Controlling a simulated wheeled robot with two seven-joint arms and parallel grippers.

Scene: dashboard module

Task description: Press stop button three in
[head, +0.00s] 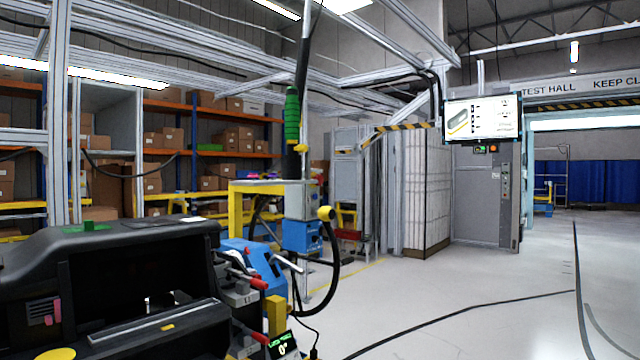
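No stop button marked three can be made out in the head view. A small box (487,149) with a green spot and a reddish spot hangs under the wall screen at the right; it is too small to tell what these are. The black dashboard module (120,245) stands at the lower left, with a round yellow part (57,354) at its bottom edge. Neither of my grippers is in view.
A blue and grey fixture (255,265) with red-tipped levers and a small lit display (283,346) stands beside the module. A cabinet (480,200) stands below the screen (482,118). Black cables (450,321) cross the otherwise open floor at the right.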

